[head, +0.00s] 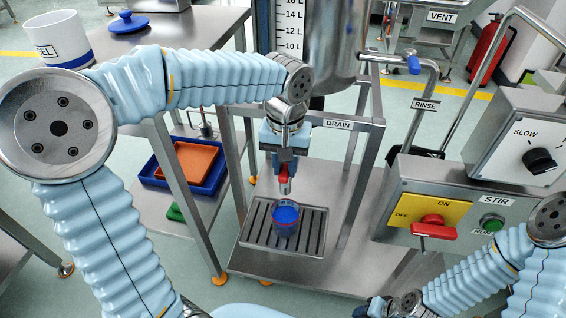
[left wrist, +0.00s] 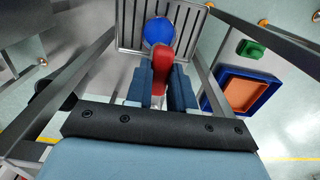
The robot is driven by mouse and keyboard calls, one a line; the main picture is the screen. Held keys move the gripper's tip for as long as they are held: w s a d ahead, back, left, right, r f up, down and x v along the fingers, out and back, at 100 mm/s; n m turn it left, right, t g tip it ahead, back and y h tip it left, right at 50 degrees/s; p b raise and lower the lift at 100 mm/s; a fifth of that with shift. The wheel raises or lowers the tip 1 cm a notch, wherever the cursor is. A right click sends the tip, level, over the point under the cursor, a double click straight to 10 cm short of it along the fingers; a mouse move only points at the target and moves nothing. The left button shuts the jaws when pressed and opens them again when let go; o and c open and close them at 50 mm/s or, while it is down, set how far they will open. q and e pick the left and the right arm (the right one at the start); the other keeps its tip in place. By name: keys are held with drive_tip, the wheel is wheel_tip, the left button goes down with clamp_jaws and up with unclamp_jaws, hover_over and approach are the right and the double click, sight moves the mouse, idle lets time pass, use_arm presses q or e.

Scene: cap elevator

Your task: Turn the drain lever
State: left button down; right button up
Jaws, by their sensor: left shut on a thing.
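The red drain lever (head: 284,177) hangs under the steel tank, below the DRAIN label (head: 338,125). My left gripper (head: 284,165) is shut on the lever, which also shows between its fingers in the left wrist view (left wrist: 163,62). The valve body behind the lever is mostly hidden by the gripper. A cup with blue inside (head: 286,216) stands on the slatted grate (head: 258,234) below the lever. The blue also shows in the left wrist view (left wrist: 158,31). My right gripper (head: 378,307) is low at the bottom edge, and its jaws are too unclear to judge.
The steel frame posts (head: 361,180) stand close on both sides of my left gripper. A control box with a red switch (head: 433,226) is at the right. Blue and orange trays (head: 190,163) lie on a low shelf at the left. The grate around the cup is clear.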

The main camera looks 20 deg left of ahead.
sight(286, 169)
idle(0.3)
use_arm(q)
drive_tip(key=c, duration=1)
unclamp_jaws()
drive_tip(key=shift+o, duration=0.2)
wheel_tip(286, 169, up, 14)
drive_tip(key=p, duration=0.2)
drive_tip(key=shift+f, duration=0.1)
